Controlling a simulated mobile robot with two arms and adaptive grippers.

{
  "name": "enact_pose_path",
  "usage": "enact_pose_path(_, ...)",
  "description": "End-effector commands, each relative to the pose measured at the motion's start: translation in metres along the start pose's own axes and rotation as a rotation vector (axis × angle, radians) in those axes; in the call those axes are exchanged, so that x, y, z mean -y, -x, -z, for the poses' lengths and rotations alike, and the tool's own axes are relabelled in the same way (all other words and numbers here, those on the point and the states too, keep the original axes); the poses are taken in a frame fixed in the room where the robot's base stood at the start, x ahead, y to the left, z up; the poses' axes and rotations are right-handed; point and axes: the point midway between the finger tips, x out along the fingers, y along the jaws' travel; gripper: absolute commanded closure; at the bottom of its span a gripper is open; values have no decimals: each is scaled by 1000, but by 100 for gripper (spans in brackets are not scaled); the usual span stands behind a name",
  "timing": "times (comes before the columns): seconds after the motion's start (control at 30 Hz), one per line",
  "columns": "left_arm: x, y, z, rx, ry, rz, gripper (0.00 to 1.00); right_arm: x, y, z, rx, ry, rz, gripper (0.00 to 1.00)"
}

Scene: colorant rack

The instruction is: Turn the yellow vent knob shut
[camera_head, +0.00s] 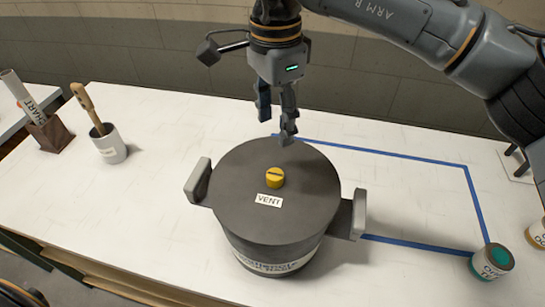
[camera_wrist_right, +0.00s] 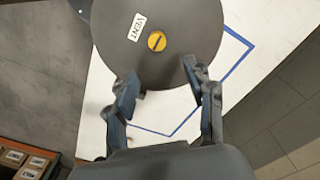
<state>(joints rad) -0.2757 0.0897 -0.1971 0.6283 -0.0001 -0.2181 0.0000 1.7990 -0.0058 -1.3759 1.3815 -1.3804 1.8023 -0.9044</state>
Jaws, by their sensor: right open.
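The yellow vent knob (camera_head: 275,178) sits on the dark grey lid of a large round pot (camera_head: 240,205), just behind a white VENT label (camera_head: 269,200). A dark slot line crosses the knob's top. The knob also shows in the right wrist view (camera_wrist_right: 157,41), beyond the fingertips. My right gripper (camera_head: 277,128) hangs fingers down above the far edge of the lid. In the right wrist view its fingers (camera_wrist_right: 163,80) are spread apart with nothing between them. It is apart from the knob. My left gripper is not in view.
The pot has a handle on each side (camera_head: 199,181). A blue tape outline (camera_head: 410,158) lies on the white table right of the pot. A white cup with a wooden-handled tool (camera_head: 110,148) stands at the left.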

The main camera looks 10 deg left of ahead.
Motion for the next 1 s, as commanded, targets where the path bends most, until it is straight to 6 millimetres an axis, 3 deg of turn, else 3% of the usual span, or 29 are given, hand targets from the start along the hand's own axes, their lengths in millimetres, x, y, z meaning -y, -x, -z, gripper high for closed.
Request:
enact_pose_path(0.2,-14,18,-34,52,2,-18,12,-1,-41,-1,5,2,-5,46)
enact_pose_path(0.3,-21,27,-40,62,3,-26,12,-1,-62,-1,5,1,-4,46)
enact_pose_path(0.43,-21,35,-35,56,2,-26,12,-1,-88,-1,6,1,-4,46)
enact_pose_path(0.6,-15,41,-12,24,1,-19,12,-1,-112,-1,4,0,-2,46)
enact_pose_path(0.73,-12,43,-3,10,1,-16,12,0,-122,-1,5,1,1,46)
enact_pose_path(1.0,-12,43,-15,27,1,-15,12,0,-126,-1,4,1,1,46)
